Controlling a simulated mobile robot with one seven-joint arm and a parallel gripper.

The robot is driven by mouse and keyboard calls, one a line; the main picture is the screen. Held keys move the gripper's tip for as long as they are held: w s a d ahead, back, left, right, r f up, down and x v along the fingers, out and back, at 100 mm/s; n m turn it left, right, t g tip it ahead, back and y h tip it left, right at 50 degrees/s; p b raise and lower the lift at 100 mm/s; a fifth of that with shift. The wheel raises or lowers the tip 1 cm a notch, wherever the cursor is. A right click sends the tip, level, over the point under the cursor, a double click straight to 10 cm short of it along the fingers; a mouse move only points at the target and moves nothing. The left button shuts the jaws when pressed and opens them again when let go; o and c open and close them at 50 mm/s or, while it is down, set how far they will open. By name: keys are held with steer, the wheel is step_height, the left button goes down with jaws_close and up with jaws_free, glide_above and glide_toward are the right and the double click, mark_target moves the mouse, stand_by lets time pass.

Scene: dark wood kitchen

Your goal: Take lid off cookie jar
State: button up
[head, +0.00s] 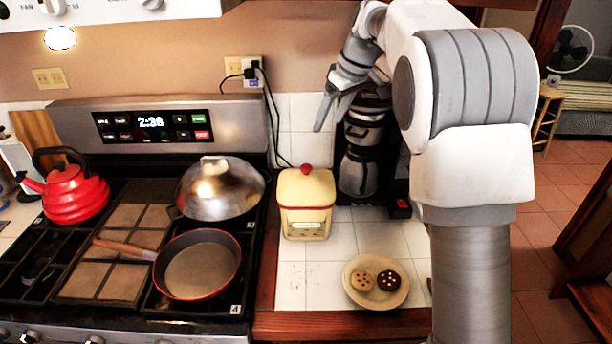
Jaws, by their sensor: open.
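The cookie jar (305,216) is cream yellow and boxy and stands upright on the white tiled counter. Its cream lid (306,187) with a red knob (306,169) sits on top of it. My gripper (328,108) is open and empty, above and a little to the right of the lid, apart from it. One finger points down to the left; the other is partly hidden against the dark coffee maker behind.
A coffee maker (363,160) stands right behind the jar. A plate (349,291) with two cookies lies in front. The stove at left holds a red kettle (75,195), a domed pan (221,190) and a frying pan (201,268). Black cords hang behind the jar.

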glide_above(307, 166)
steer(key=s+d, duration=0.2)
step_height(307, 166, down, 11)
steer(key=shift+w+a+f+p, duration=0.1)
steer(key=shift+a+f+p, duration=0.1)
steer(key=shift+p, duration=0.25)
steer(key=p+x, duration=0.1)
steer(key=x, duration=0.4)
steer(key=shift+c, duration=0.3)
jaws_close()
steer(key=shift+r, duration=0.1)
stand_by(0.4)
